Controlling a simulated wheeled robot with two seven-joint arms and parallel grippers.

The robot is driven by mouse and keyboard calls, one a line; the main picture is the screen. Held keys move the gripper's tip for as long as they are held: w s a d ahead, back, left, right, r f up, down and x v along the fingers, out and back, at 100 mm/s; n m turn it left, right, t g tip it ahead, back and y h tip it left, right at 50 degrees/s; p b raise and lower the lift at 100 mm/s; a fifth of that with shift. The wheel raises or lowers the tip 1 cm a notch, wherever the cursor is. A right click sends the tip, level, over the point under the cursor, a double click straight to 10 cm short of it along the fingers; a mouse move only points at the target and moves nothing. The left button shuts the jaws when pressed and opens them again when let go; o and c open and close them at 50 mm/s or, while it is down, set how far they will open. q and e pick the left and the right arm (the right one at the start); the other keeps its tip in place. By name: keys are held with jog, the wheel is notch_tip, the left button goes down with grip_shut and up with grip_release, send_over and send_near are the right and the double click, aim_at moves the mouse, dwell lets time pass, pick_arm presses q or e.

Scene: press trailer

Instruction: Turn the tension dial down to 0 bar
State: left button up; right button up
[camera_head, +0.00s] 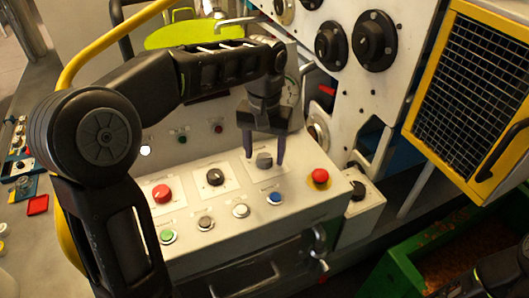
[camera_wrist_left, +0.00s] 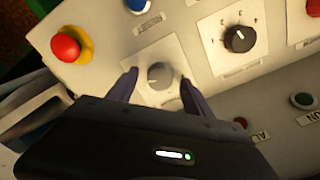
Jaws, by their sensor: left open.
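A grey dial (camera_head: 264,160) sits on a white square plate on the sloped control panel. It also shows in the left wrist view (camera_wrist_left: 159,75). I cannot read its label or scale, so I cannot confirm that it is the tension dial. My left gripper (camera_head: 264,157) is open and points down at this dial. In the left wrist view the two fingertips (camera_wrist_left: 158,81) stand on either side of the dial, with gaps to it. A black dial (camera_head: 215,177) with a white pointer mark is beside it and also shows in the wrist view (camera_wrist_left: 239,39). My right gripper does not show.
A red button (camera_head: 162,193) and a red emergency button (camera_head: 320,177) flank the dials. Green (camera_head: 167,236), grey, white and blue (camera_head: 275,198) buttons line the front. A yellow-framed mesh guard (camera_head: 470,90) stands right. A yellow rail (camera_head: 95,55) curves behind my left arm.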

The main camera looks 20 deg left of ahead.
aim_at(265, 157)
pick_arm(q)
notch_tip(265, 157, up, 6)
jog(key=shift+p, duration=0.95)
jog(key=shift+r+p, duration=0.65)
jog(key=shift+p, duration=0.05)
jog(key=shift+f, duration=0.1)
